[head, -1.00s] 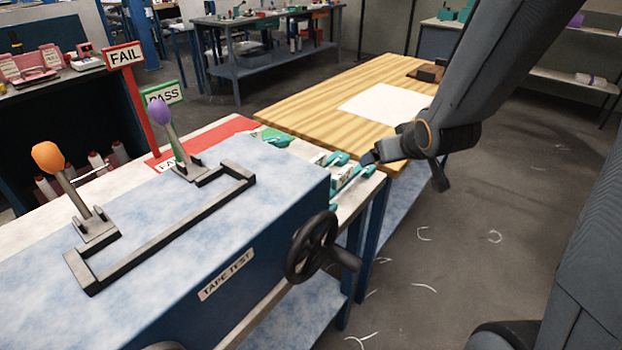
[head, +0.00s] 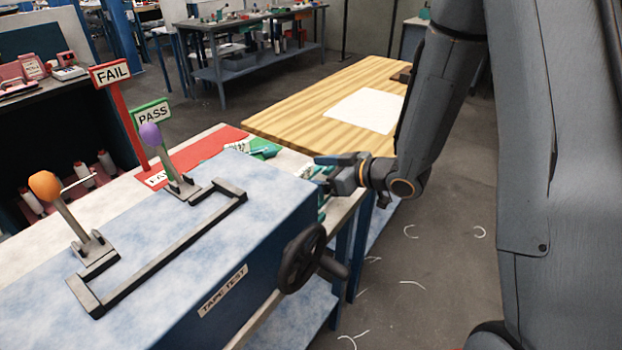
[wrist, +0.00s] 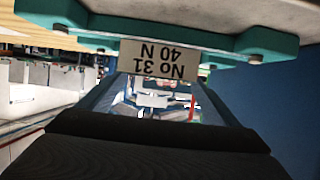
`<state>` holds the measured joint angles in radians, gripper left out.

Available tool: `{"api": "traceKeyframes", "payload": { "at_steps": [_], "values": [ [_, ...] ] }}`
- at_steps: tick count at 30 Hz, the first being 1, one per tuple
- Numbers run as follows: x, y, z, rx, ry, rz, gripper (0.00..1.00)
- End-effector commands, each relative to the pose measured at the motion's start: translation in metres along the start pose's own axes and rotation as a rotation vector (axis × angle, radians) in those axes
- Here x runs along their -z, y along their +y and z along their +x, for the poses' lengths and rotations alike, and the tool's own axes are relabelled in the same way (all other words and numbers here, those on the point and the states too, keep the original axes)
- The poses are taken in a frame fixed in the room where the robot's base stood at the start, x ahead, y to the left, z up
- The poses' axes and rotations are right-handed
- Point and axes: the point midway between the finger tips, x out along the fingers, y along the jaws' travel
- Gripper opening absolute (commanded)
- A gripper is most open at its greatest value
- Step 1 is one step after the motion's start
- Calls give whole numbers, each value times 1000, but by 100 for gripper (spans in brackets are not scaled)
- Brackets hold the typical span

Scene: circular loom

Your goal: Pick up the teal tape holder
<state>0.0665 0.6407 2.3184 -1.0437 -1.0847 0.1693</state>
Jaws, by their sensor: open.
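A teal tape holder (wrist: 265,44) fills the top of the wrist view, very close. My gripper (head: 322,169) is at the bench's right end in the head view, above and beside small teal parts (head: 322,203). Its dark body and spread fingers (wrist: 160,88) show in the wrist view, with a gap between them and no holder clearly in it. My gripper hides part of the teal items in the head view, so I cannot tell whether it touches one.
The blue tape test machine (head: 240,210) stands at front left, with a black handwheel (head: 301,258) on its side. The red FAIL sign (head: 112,74) and green PASS sign (head: 152,113) stand behind. A wooden table (head: 290,115) lies beyond my gripper.

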Motion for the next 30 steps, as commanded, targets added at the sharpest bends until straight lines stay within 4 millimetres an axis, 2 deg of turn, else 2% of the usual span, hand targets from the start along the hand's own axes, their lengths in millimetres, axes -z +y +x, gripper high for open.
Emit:
{"api": "traceKeyframes", "payload": {
  "at_steps": [11, 21, 30],
  "values": [
    [0, 0, 33, 5, -5, 0, 84],
    [0, 6, 73, 5, -5, -1, 84],
    [0, 7, 78, 3, -4, 0, 84]
  ]
}}
